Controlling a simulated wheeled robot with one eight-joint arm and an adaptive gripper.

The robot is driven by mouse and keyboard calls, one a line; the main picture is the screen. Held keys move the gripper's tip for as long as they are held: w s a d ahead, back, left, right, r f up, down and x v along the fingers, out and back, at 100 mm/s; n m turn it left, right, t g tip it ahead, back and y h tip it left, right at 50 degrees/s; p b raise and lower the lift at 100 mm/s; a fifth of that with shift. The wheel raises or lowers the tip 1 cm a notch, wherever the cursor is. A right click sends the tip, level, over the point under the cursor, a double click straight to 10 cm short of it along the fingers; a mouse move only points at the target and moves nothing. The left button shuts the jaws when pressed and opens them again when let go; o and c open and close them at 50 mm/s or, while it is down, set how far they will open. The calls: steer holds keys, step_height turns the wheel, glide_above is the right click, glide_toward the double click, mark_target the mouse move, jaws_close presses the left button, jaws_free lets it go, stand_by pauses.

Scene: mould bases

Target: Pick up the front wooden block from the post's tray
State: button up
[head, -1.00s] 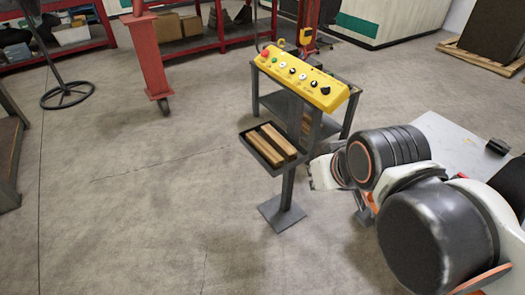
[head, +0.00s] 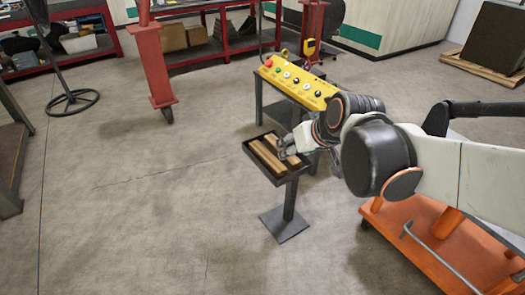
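Two wooden blocks lie side by side in the dark tray (head: 293,177) on the grey post (head: 289,203). The left block (head: 266,158) shows along most of its length. The right block (head: 293,160) is partly covered by my gripper (head: 286,155). My gripper reaches in from the right, its fingers at the tray over or beside the right block. Its fingers are too small to tell whether they are open or touching a block.
A yellow control panel (head: 297,82) with knobs stands just behind the tray, close to my arm. A dark metal stand is behind the post. The post's foot plate (head: 284,225) rests on the floor. Open floor lies left and in front.

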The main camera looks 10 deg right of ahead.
steer(key=w+f+y, duration=0.1)
steer(key=w+f, duration=0.3)
steer(key=w, duration=0.6)
steer(key=n+t+y, duration=0.2)
steer(key=n+t, duration=0.1)
steer(key=t, duration=0.1)
glide_above(268, 156)
steer(key=s+d, duration=0.4)
steer(key=s, duration=0.7)
step_height(268, 156, down, 26)
steer(key=p+x, duration=0.1)
steer(key=x, duration=0.6)
steer(key=shift+d+f, duration=0.2)
steer(key=shift+b+x, duration=1.2)
steer(key=shift+x, duration=1.7)
steer(key=shift+s, duration=0.15)
steer(key=c, duration=0.9)
